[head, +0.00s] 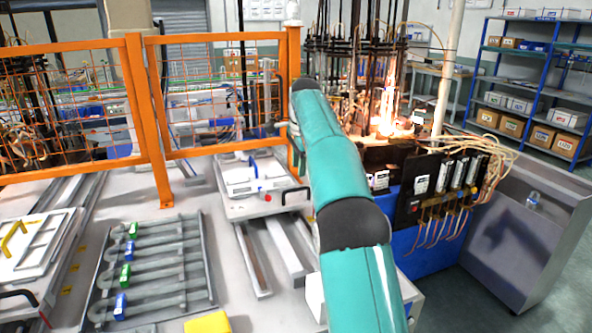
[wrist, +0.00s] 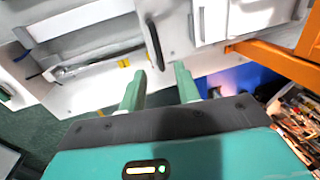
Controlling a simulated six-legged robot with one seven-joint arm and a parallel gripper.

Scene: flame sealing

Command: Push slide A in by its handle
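A white slide (head: 255,182) sits on rails in the middle of the head view, with a black handle (head: 298,196) at its right end, close to my arm. I see no letter on it that I can read. In the wrist view a black handle (wrist: 153,42) stands on a white surface, just beyond the fingertips and roughly in line with the gap between them. My gripper (wrist: 158,82) is open and empty, its two teal fingers well apart. In the head view my teal arm hides the gripper.
An orange mesh fence (head: 150,110) stands behind the slide. Burning flames (head: 388,105) and a black-and-blue control box (head: 430,215) with hoses are to the right. Another white slide (head: 40,245) and a rack of tubes (head: 155,270) are at the left. A yellow block (head: 208,323) lies in front.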

